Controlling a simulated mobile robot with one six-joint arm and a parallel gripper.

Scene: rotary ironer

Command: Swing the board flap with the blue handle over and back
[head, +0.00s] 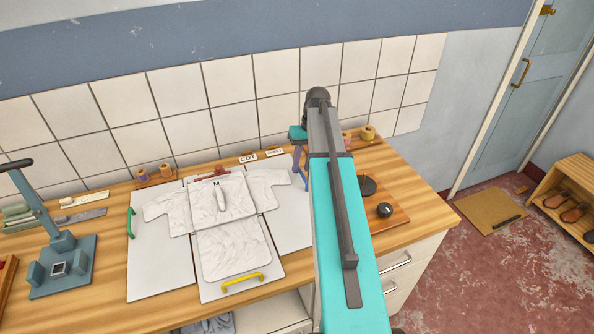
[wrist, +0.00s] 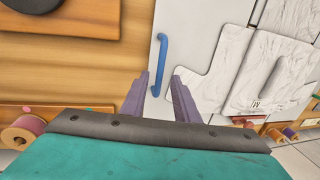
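A white folding board lies flat on the wooden worktop with a white garment (head: 230,250) spread over it. Its right flap (head: 291,235) lies flat, partly hidden by my arm in the head view. In the head view my gripper (head: 299,165) is at the flap's far part. Contact with the handle cannot be told.
The left flap carries a green handle (head: 131,223), the lower flap a yellow handle (head: 242,281). A blue-grey press (head: 62,265) stands at the left. Thread spools (head: 367,132) stand along the tiled wall. A wooden board (head: 392,212) with dark round items lies right of my arm.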

